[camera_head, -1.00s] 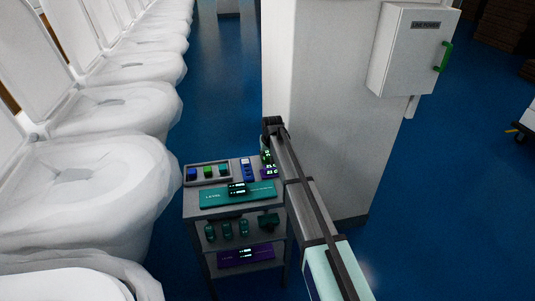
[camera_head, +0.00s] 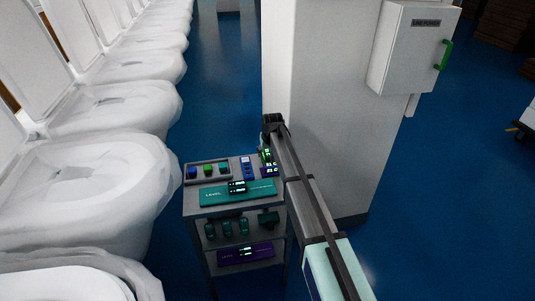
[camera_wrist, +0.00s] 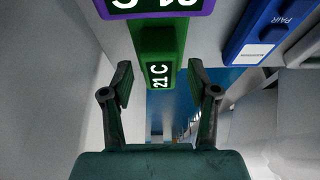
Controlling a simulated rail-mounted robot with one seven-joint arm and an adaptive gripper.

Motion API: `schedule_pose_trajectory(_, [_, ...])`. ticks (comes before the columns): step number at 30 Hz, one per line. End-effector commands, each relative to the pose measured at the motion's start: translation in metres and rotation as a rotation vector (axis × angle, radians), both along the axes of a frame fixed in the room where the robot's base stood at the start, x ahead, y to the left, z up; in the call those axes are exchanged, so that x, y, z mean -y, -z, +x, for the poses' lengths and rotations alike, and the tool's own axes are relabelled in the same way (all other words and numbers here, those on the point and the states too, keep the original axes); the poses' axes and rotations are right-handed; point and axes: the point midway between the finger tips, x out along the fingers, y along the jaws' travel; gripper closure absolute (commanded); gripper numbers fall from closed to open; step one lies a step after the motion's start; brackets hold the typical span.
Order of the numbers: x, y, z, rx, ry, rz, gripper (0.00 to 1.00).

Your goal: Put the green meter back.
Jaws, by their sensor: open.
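The green meter (camera_wrist: 160,68), with a "21 C" reading, shows in the wrist view between the two fingers of my gripper (camera_wrist: 159,82). The fingers are open, with a visible gap on each side of the meter. In the head view the green meter (camera_head: 266,154) is at the back right corner of the cart top, just in front of my gripper (camera_head: 269,138). A purple item with a lit display (camera_wrist: 160,8) is at the top of the wrist view, by the meter's end. I cannot tell what the meter rests on.
The grey cart holds a tray of coloured pieces (camera_head: 192,183), a blue meter (camera_head: 247,167) and a teal LEVEL board (camera_head: 212,197). Its lower shelf has several green devices and a purple board (camera_head: 230,257). A white pillar (camera_head: 335,120) stands close on the right, wrapped toilets (camera_head: 90,190) on the left.

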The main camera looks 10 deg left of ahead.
Motion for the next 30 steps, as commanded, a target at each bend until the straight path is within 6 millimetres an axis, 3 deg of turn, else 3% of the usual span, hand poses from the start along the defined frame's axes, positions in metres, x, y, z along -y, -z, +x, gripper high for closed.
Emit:
schedule_pose_trajectory(12, [0.009,-0.069,-0.029,0.002,0.0,0.001,0.4])
schedule_pose_trajectory(18, [0.012,-0.094,-0.038,0.001,0.0,0.0,0.4])
schedule_pose_trajectory(30, [0.013,-0.102,-0.041,0.0,0.0,0.0,0.4])
